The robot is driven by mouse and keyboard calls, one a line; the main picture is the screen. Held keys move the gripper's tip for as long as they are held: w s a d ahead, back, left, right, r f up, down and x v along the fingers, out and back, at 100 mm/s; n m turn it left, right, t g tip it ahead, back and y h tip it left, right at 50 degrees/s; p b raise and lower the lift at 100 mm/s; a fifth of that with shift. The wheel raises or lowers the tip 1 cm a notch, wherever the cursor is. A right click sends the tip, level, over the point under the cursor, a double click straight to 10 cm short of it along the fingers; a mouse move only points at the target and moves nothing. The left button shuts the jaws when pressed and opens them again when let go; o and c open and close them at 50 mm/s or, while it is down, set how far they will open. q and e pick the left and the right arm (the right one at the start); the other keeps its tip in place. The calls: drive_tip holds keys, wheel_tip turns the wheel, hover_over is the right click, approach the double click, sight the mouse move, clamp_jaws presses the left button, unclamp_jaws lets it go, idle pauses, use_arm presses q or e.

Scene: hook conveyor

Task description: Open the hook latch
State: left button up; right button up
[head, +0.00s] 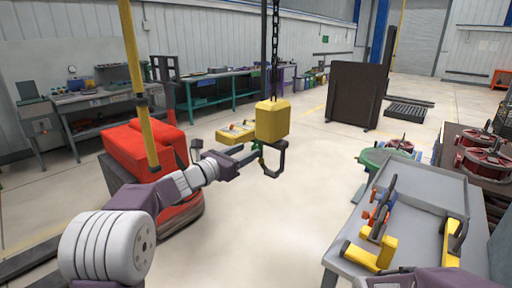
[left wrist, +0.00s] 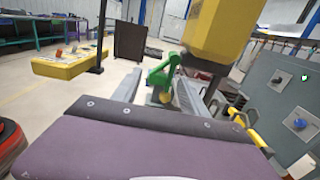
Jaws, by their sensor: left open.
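A yellow hoist block (head: 272,120) hangs from a chain, with a dark hook (head: 283,163) below it. A green latch (head: 258,150) sits at the hook's left side. My left gripper (head: 247,160) is beside the latch, at the hook's left. In the left wrist view, its two grey fingers are apart, with the green latch (left wrist: 162,74) ahead and between them. The yellow block (left wrist: 220,35) hangs just above and to the right. I cannot tell whether a finger touches the latch. My right gripper does not show.
A yellow panel (head: 236,132) with small parts lies behind the hook. A grey table (head: 425,185) with yellow and orange tools stands at right. A red machine (head: 140,150) stands at left. A dark board (head: 356,95) stands behind. The floor below the hook is clear.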

sight(254, 147)
use_arm(q)
drive_tip(key=p+x, duration=0.1)
drive_tip(key=x, duration=0.4)
drive_tip(key=shift+w+d, duration=0.1)
drive_tip(key=shift+w, duration=0.1)
